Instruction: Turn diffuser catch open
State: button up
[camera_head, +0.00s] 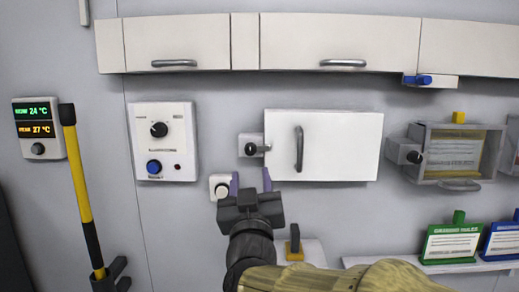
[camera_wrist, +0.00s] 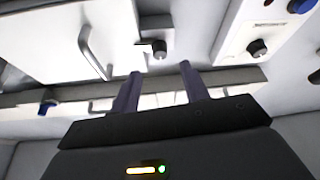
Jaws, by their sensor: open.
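A white cabinet door (camera_head: 335,146) with a curved grey handle (camera_head: 299,149) is on the wall, flat and closed-looking. At its left edge sits a catch (camera_head: 251,148), a black round knob with a short grey lever pointing right toward the door. The catch also shows in the wrist view (camera_wrist: 159,48), just beyond the fingertips. No label shows whether this is the diffuser catch. My gripper (camera_head: 250,178) is open and empty, just below the catch in the head picture, and apart from it as far as I can see. Its two purple fingers (camera_wrist: 160,72) stand apart.
A control panel (camera_head: 163,120) with knobs is left of the catch. A small white button box (camera_head: 221,187) is close by my gripper's left finger. A clear-fronted box (camera_head: 456,153) with its own black knob is at right. Cupboards (camera_head: 340,42) run above; a yellow-handled tool (camera_head: 78,178) leans at left.

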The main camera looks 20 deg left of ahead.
aim_at(250, 154)
jog(key=p+x, duration=0.2)
jog(key=x, duration=0.4)
jog(key=shift+r, duration=0.2)
jog(key=shift+w+a+r+p, duration=0.1)
jog(key=shift+w+a+p, duration=0.1)
jog(key=shift+w+p, duration=0.4)
grip_shut()
